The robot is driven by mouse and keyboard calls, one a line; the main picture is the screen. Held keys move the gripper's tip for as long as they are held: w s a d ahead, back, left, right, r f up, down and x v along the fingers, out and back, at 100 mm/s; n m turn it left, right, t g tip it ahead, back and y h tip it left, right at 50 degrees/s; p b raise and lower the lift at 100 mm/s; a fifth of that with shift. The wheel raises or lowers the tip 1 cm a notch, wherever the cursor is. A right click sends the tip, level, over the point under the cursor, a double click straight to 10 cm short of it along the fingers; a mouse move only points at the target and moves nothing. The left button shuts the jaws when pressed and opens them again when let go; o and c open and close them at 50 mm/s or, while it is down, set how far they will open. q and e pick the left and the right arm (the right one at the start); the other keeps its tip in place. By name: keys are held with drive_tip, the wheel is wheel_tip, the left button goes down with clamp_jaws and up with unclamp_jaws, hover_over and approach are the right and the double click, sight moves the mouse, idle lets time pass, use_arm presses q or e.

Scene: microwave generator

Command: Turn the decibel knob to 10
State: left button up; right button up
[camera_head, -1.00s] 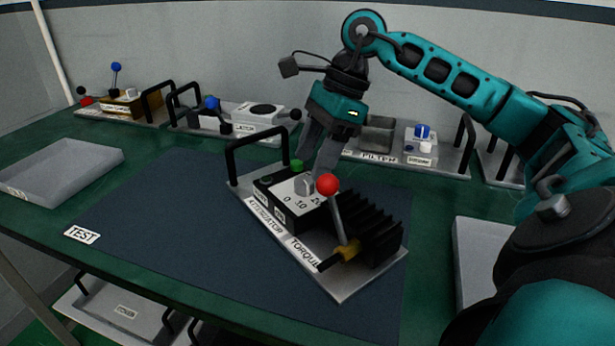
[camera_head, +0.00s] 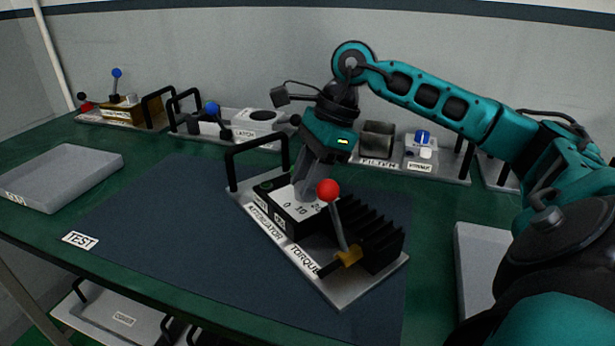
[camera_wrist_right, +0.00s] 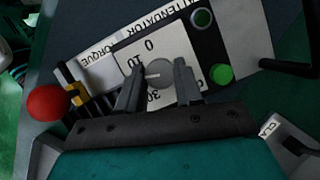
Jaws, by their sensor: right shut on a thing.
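The attenuator unit (camera_head: 280,205) stands on a light base plate on the dark mat, with a dial marked 0, 10 and more. My right gripper (camera_head: 303,192) points down at the dial, and its fingers hide most of the knob in the head view. In the right wrist view the round grey knob (camera_wrist_right: 160,74) sits between the two fingers of the right gripper (camera_wrist_right: 157,78), which is shut on it. The knob's light line points left, a little below the 10; the 30 shows below the knob, and a finger may hide the 20. My left gripper is out of view.
A red-ball lever (camera_head: 328,190) and black fins (camera_head: 375,230) stand right beside the dial. A black handle (camera_head: 257,143) rises behind it. A green button (camera_wrist_right: 221,74) is close to one finger. The mat's left part is clear. Other modules line the back.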

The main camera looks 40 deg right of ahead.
drive_tip(key=c, duration=0.3)
drive_tip(key=shift+c, duration=0.2)
drive_tip(key=shift+s+m+t+b, duration=0.1)
drive_tip(key=shift+m+t+b, duration=0.5)
drive_tip(key=shift+m, duration=0.6)
drive_tip(key=shift+m+t+h+b, duration=0.4)
drive_tip(key=shift+m+h+b, duration=0.2)
drive_tip(key=shift+m, duration=1.1)
drive_tip(key=o, duration=1)
drive_tip(key=shift+o, duration=0.2)
